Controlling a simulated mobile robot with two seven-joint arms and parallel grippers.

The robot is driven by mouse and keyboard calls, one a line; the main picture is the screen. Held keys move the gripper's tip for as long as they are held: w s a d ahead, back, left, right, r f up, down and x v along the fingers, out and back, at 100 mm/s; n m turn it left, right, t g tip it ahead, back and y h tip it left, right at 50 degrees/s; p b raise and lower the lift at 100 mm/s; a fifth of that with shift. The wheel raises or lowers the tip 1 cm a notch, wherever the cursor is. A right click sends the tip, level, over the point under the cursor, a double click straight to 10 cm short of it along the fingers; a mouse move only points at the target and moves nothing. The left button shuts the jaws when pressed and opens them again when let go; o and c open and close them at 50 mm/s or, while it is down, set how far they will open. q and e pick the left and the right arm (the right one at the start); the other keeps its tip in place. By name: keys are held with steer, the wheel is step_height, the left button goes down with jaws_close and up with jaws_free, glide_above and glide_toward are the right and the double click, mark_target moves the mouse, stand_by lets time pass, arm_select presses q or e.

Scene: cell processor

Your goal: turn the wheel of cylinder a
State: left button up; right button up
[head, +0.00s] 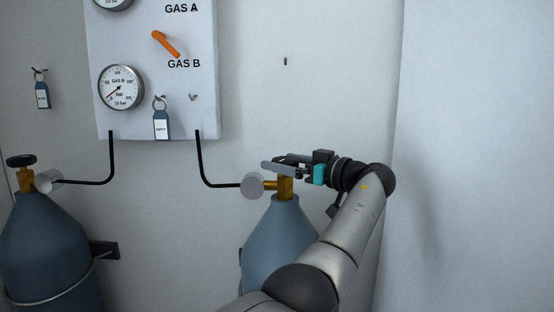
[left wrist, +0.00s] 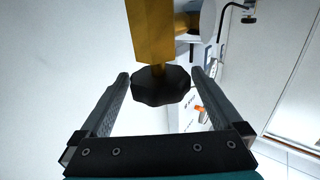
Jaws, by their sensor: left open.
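The black hand wheel (left wrist: 160,86) of the right-hand gas cylinder (head: 284,238) sits on a brass valve (head: 286,189). My left gripper (head: 278,164) is at the top of this valve, its arm coming up from below. In the left wrist view its two fingers are open on either side of the wheel, with narrow gaps. In the head view the gripper hides most of this wheel. Another blue-grey cylinder (head: 45,250) stands at the left with its own black wheel (head: 22,161). No letter shows on either cylinder. My right gripper is not in view.
A wall panel (head: 150,100) carries a gauge (head: 121,88), an orange lever (head: 166,43) and GAS A and GAS B lettering. Blue tags (head: 161,124) hang from hooks. Black pipes (head: 200,165) run from the panel to the valves. A wall stands close at the right.

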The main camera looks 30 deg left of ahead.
arm_select(q)
steer(key=s+d+p, duration=0.1)
steer(key=d, duration=0.8)
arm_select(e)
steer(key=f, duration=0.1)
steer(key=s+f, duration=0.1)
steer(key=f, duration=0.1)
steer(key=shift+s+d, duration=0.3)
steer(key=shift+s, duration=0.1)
arm_select(q)
steer(key=shift+d, duration=0.1)
